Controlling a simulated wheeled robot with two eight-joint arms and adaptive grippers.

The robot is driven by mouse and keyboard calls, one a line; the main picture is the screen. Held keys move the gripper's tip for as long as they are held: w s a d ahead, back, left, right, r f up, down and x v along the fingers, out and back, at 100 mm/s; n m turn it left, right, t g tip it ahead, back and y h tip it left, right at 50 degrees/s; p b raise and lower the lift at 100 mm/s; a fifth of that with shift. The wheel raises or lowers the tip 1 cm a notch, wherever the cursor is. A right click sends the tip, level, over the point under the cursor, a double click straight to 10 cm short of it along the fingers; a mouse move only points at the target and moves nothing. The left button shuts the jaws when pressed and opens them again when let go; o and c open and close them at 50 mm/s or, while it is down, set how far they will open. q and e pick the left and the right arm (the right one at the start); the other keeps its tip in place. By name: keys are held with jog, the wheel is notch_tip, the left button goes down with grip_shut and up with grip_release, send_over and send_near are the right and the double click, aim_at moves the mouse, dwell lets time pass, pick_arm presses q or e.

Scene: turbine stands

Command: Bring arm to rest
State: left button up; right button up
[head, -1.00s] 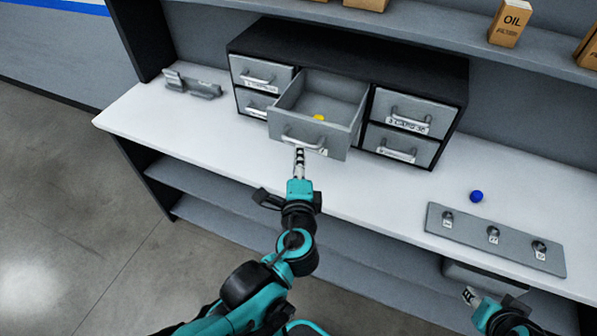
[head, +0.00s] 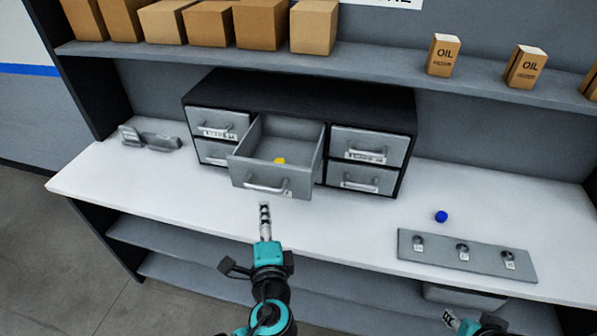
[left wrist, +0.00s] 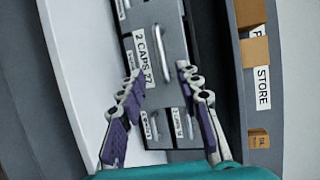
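My left gripper (head: 265,210) is in front of and just below the pulled-out drawer (head: 268,187) in the head view. In the left wrist view its two fingers (left wrist: 163,88) stand apart with nothing between them, facing the drawer fronts. The upper middle drawer is open, with a small yellow thing (head: 280,161) inside. My right gripper (head: 450,319) is at the bottom edge of the head view, small and partly cut off, near the counter's front edge. Whether it is open is too small to tell.
The white counter (head: 130,184) holds the drawer cabinet (head: 300,95), a grey holder (head: 150,139), a blue ball (head: 441,216) and a grey plate with round fittings (head: 440,258). A shelf above (head: 380,75) carries several boxes.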

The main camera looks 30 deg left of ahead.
pick_arm(q)
jog(key=shift+f, duration=0.1)
notch_tip(320, 180, down, 10)
jog(key=d+n+g+h+b, duration=0.2)
jog(key=n+g+h+b, duration=0.15)
jog(key=n, duration=0.25)
jog(key=d+f+n+g+h+b, duration=0.2)
jog(key=d+n+h, duration=0.3)
jog(key=d, duration=0.3)
jog(key=shift+w+d+f+n+h, duration=0.25)
jog(key=shift+w+f+n+h, duration=0.05)
jog(key=shift+f+h, duration=0.15)
